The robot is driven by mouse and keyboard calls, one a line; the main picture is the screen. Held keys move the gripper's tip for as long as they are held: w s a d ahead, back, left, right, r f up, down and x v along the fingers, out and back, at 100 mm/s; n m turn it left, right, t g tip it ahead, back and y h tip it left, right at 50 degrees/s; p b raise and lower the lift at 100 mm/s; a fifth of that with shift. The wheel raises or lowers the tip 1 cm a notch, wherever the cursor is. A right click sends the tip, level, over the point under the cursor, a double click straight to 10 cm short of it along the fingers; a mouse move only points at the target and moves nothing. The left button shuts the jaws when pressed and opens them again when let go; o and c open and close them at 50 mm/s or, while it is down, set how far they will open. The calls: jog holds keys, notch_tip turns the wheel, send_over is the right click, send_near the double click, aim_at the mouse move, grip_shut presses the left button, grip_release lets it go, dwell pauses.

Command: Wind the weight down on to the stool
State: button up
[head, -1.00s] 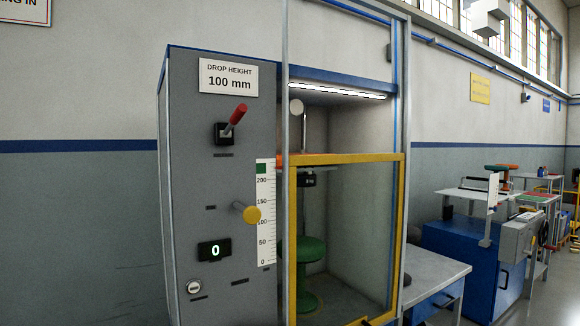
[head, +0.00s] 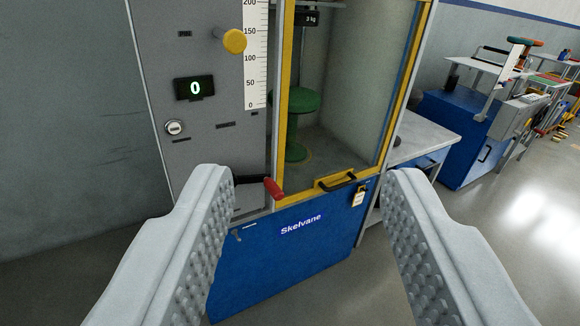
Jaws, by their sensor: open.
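The weight (head: 309,18), a dark block marked with a kg figure, hangs inside the cabinet near the top edge of the view. The green stool (head: 297,101) stands upright below it, with a clear gap between them. A red handle (head: 274,188) on a dark crank arm sticks out from the lower front of the cabinet. My gripper (head: 308,178) is open and empty, one finger on each side of the view. The red handle appears between the fingers, beyond them and nearer the left one. The top of the cabinet is out of view.
The grey panel has a yellow knob (head: 234,40), a display (head: 194,88) reading 0, a scale (head: 255,65) and a key lock (head: 175,128). A grey side table (head: 425,136) stands right. Floor shows at right.

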jog(key=w+d+f+n+y, duration=0.1)
jog(key=w+d+f+n, duration=0.1)
jog(key=w+f, duration=0.6)
jog(key=w+d+f+n+y, duration=0.15)
jog(key=w+f, duration=0.25)
jog(key=w, duration=0.8)
jog(key=n+g+y, duration=0.2)
jog(key=y, duration=0.5)
send_near(272, 187)
jog(key=x, duration=0.7)
jog(key=f+x, duration=0.1)
jog(key=x, duration=0.3)
jog(key=shift+w+d+f, duration=0.1)
jog(key=shift+w+d, duration=0.1)
jog(key=shift+w, duration=0.05)
grip_shut()
